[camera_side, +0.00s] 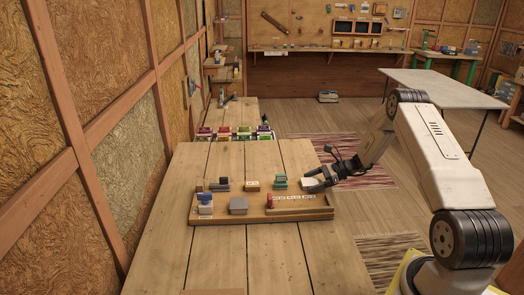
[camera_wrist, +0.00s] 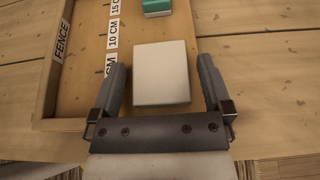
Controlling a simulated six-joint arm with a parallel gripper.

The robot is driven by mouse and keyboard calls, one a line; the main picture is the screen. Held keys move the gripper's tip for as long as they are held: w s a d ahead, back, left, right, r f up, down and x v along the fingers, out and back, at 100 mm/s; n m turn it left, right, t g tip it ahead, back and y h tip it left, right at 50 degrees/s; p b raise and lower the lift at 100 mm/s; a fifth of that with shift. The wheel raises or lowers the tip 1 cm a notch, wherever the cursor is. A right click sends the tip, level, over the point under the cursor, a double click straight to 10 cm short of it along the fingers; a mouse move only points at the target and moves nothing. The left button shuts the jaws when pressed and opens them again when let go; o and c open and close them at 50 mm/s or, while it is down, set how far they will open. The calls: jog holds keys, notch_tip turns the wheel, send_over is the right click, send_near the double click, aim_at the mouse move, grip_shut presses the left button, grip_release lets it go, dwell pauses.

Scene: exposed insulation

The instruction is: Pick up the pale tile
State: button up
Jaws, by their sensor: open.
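The pale tile (camera_wrist: 162,73) is a flat cream rectangle in the wrist view, lying between the two fingers of my gripper (camera_wrist: 162,85). The fingers stand apart, one on each side, with a gap between the tile and each finger. In the side view the pale tile (camera_side: 309,184) shows as a small light block beside my gripper (camera_side: 318,180) at the right of the wooden table. I cannot tell its exact height against the fingers.
A green-and-white block (camera_wrist: 157,7) lies beyond the tile.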

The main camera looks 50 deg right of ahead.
dwell(0.4)
jog(key=c, duration=1.2)
jog(key=shift+c, duration=0.2)
jog(key=shift+r, duration=0.15)
jog(key=shift+r, duration=0.85)
jog(key=s+a+r, duration=0.6)
jog(key=s+r, duration=0.5)
jog(key=s, duration=0.1)
jog(key=shift+s+a, duration=0.2)
jog(key=shift+s, duration=0.05)
